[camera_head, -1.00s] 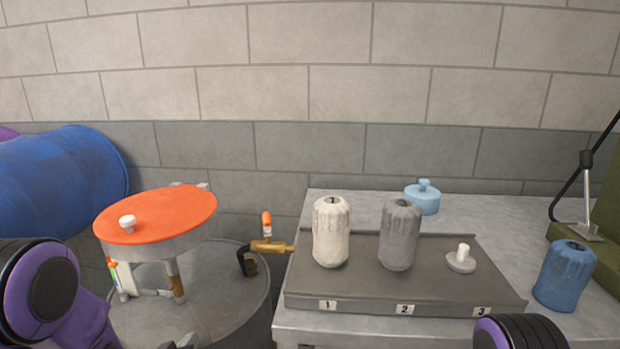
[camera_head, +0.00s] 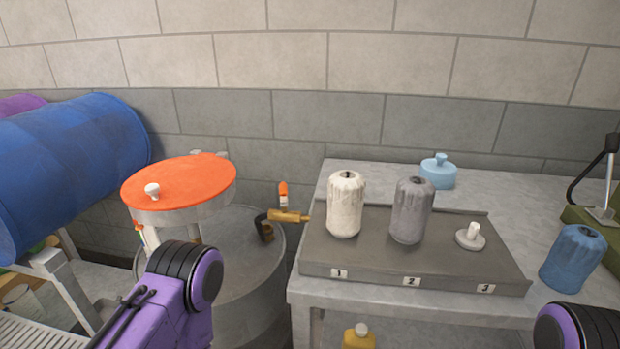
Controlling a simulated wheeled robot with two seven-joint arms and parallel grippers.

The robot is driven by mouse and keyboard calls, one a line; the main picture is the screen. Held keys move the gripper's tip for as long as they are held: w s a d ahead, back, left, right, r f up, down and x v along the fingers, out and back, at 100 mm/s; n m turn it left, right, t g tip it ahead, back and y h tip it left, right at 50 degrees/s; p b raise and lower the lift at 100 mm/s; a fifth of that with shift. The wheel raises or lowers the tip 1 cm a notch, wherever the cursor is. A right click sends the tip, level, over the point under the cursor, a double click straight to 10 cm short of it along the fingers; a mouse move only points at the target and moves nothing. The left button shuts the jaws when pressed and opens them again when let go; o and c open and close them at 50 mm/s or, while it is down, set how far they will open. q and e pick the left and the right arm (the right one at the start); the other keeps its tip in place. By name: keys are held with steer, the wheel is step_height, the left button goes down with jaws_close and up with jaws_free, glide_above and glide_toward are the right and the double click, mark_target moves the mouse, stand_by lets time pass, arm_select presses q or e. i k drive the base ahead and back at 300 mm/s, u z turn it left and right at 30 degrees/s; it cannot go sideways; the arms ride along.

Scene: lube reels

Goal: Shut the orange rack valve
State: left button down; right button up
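A brass valve (camera_head: 287,216) with an orange handle (camera_head: 283,193) sits above the grey drum (camera_head: 250,285), left of the metal table. Its handle points up, and a dark bent spout hangs from its left side. I cannot tell whether it is open or shut. A purple link of my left arm with a black ringed joint comes in at the lower left, in front of the drum and left of the valve. A similar part of my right arm shows at the lower right corner. Neither gripper's fingers are in view.
An orange disc (camera_head: 180,178) with a white knob stands over the drum. A blue barrel (camera_head: 70,165) lies on a rack at left. The table (camera_head: 500,190) holds a numbered tray (camera_head: 350,262) with white and grey reels, a blue reel (camera_head: 573,258) and a light-blue lidded pot (camera_head: 438,171).

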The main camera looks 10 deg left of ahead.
mark_target(284, 191)
steer(key=z, duration=1.5)
steer(key=k, duration=0.75)
steer(key=u, duration=1.1)
steer(key=i, duration=0.5)
steer(key=u, duration=0.05)
